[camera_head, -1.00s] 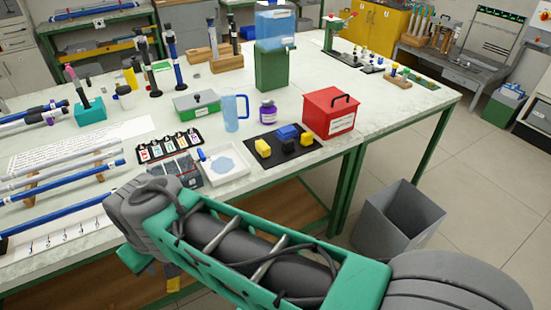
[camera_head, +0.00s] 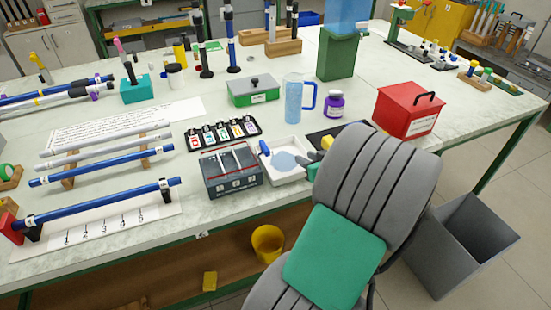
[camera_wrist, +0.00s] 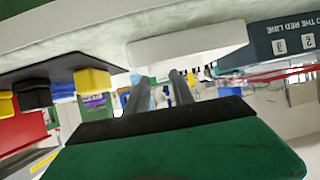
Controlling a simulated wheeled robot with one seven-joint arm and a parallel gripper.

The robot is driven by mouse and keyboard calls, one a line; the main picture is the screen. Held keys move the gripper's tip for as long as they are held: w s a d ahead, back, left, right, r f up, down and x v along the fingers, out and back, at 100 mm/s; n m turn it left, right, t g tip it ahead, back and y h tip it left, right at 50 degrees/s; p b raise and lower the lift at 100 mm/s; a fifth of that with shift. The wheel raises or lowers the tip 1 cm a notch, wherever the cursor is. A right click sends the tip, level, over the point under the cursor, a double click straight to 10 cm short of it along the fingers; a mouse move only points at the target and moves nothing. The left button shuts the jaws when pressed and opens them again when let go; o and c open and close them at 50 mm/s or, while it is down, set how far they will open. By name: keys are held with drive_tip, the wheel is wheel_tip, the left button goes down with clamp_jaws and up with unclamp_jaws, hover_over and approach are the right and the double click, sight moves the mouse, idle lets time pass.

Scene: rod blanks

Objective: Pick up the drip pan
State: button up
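The drip pan (camera_head: 287,176) is a shallow white tray with a pale blue puddle in it, at the table's front edge in the head view. A small blue object lies at its left rim, and my arm covers part of its right side. In the wrist view, which looks upside down, the pan's white side (camera_wrist: 185,45) is close, above the fingers in the picture. My gripper (camera_wrist: 158,92) shows two dark fingers apart with nothing seen held between them. In the head view the fingers are mostly hidden behind my arm; contact with the pan cannot be told.
A blue mug (camera_head: 297,100), purple jar (camera_head: 334,104) and red box (camera_head: 409,111) stand behind and right. A dark mat (camera_wrist: 62,68) with yellow and black blocks is near.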

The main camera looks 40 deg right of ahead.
sight(305, 150)
drive_tip(key=shift+s+d+m+t+h, duration=0.15)
drive_tip(key=shift+s+d, duration=0.05)
drive_tip(key=shift+d, duration=0.25)
drive_tip(key=shift+s+d+m+t+h, duration=0.15)
drive_tip(key=shift+d, duration=0.3)
drive_tip(key=shift+w+d, duration=0.1)
drive_tip(key=shift+d, duration=0.15)
drive_tip(key=x, duration=0.7)
drive_tip(key=shift+d+f, duration=0.25)
drive_tip(key=shift+d, duration=0.1)
drive_tip(key=shift+c, duration=0.4)
clamp_jaws()
